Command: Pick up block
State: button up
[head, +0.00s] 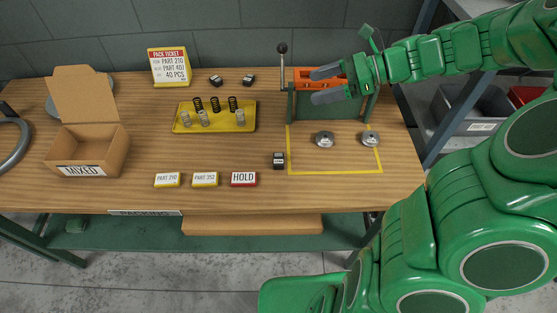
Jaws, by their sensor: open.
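Three small dark blocks with pale markings are on the wooden table. One block (279,160) sits near the left edge of the yellow-outlined area. Another block (216,80) and a third block (248,79) lie at the back, right of the ticket. The picture does not show which one the task means. My gripper (321,84) is open, its two grey fingers pointing left above the green and orange coiler fixture (331,108). It is apart from all three blocks and nothing shows between its fingers.
A yellow tray (249,126) holds several springs. An open MIXED box (90,151) is at left. Labels PART 210 (167,180), PART 352 (205,180) and HOLD (243,179) line the front. Two metal discs (325,139) (370,138) are at right. A lever (282,65) stands beside the fixture.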

jog(key=s+a, duration=0.2)
jog(key=s, duration=0.3)
jog(key=n, duration=0.1)
send_near(281, 159)
jog(key=shift+a+r+g, duration=0.2)
jog(key=shift+a, duration=0.25)
jog(key=shift+a+r+g, duration=0.15)
jog(key=shift+a+g, duration=0.05)
jog(key=shift+a, duration=0.25)
jog(key=shift+x, duration=1.3)
jog(key=a+f, duration=0.1)
jog(key=a, duration=0.1)
jog(key=a+f, duration=0.1)
jog(key=shift+w+f, duration=0.25)
jog(key=shift+f, duration=0.15)
jog(key=shift+a+f, duration=0.25)
jog(key=shift+a, duration=0.4)
jog(key=c, duration=1.3)
